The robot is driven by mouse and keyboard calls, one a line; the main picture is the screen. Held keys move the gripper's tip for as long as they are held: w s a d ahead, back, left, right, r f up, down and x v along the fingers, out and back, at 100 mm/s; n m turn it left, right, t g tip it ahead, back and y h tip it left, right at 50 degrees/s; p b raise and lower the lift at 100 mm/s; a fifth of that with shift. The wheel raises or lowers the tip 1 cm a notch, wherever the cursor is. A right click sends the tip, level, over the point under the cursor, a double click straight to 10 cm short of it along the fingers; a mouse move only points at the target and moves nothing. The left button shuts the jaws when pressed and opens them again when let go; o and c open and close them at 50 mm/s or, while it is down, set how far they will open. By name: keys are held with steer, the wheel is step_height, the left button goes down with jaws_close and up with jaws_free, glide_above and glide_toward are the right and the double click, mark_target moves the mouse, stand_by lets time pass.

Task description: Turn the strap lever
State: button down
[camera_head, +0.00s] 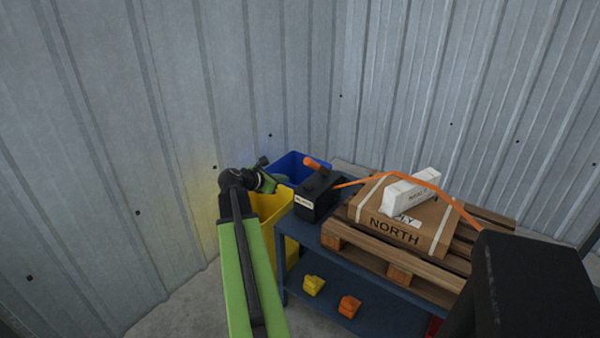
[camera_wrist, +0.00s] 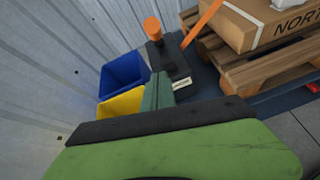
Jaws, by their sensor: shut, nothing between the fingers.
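The strap lever (camera_head: 315,163) is a short orange handle on top of a black tensioner box (camera_head: 314,197), at the left end of a blue bench. In the wrist view the lever (camera_wrist: 153,28) stands above the box (camera_wrist: 178,67), beyond my fingers. An orange strap (camera_head: 431,183) runs from the box to the right over a carton. My gripper (camera_head: 274,183) is shut and empty, left of the box and apart from the lever. It also shows in the wrist view (camera_wrist: 158,90), where the fingers hide part of the box.
A cardboard carton (camera_head: 385,232) marked NORTH lies on a wooden pallet (camera_head: 370,257), with a white block (camera_head: 409,193) on top. A blue bin (camera_head: 285,166) and a yellow bin (camera_head: 266,207) stand left of the bench (camera_head: 307,236). Corrugated walls close off the back and left.

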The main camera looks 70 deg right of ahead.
mark_target(317, 166)
steer(key=s+d+f+b, duration=0.1)
steer(key=s+d, duration=0.3)
steer(key=d, duration=0.6)
steer(key=shift+d+f, duration=0.25)
steer(key=shift+f, duration=0.1)
